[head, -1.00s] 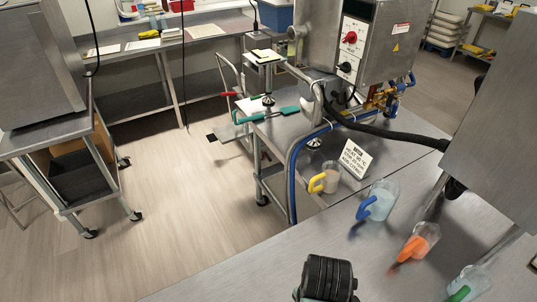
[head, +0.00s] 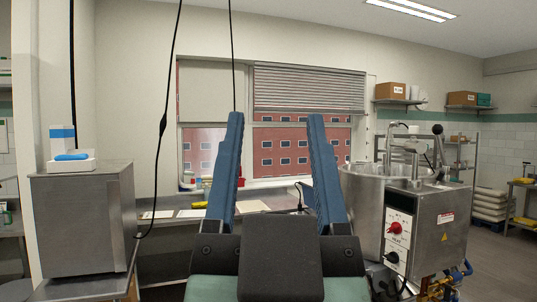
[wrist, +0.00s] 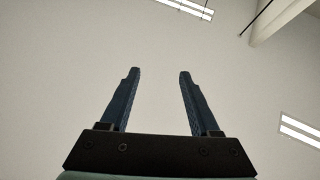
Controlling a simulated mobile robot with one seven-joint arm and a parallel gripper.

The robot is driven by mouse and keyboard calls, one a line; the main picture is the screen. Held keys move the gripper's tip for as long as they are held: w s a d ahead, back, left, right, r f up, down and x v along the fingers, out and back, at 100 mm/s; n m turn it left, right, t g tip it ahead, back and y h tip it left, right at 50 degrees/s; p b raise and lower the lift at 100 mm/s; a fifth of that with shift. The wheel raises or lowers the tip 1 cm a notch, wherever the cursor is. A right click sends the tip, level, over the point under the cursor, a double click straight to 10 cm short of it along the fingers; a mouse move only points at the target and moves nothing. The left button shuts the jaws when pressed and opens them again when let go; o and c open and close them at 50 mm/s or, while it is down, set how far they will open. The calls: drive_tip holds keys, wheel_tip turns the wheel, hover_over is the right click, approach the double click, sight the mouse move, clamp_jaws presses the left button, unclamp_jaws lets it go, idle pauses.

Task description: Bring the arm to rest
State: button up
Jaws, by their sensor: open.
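My gripper (head: 272,150) stands upright in the middle of the head view, close to the camera. Its two blue fingers are wide apart with nothing between them. In the wrist view the open fingers (wrist: 156,85) point up at the plain white ceiling (wrist: 60,60). The gripper touches nothing that I can see.
A steel kettle machine (head: 425,225) with a red knob stands to the right. A steel box-shaped cabinet (head: 85,225) with a small white tray (head: 70,166) on top stands to the left. A window (head: 270,135) and a bench with papers lie behind my gripper.

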drive_tip(key=shift+s+a+r+n+t, duration=0.15)
drive_tip(key=shift+s+r+t, duration=0.1)
drive_tip(key=shift+s+r, duration=0.2)
drive_tip(key=shift+s+a+r+n+t, duration=0.15)
drive_tip(key=shift+s+r+t, duration=0.1)
drive_tip(key=shift+s+r, duration=0.15)
wheel_tip(320, 180, down, 3)
drive_tip(key=b, duration=0.3)
drive_tip(key=shift+f, duration=0.15)
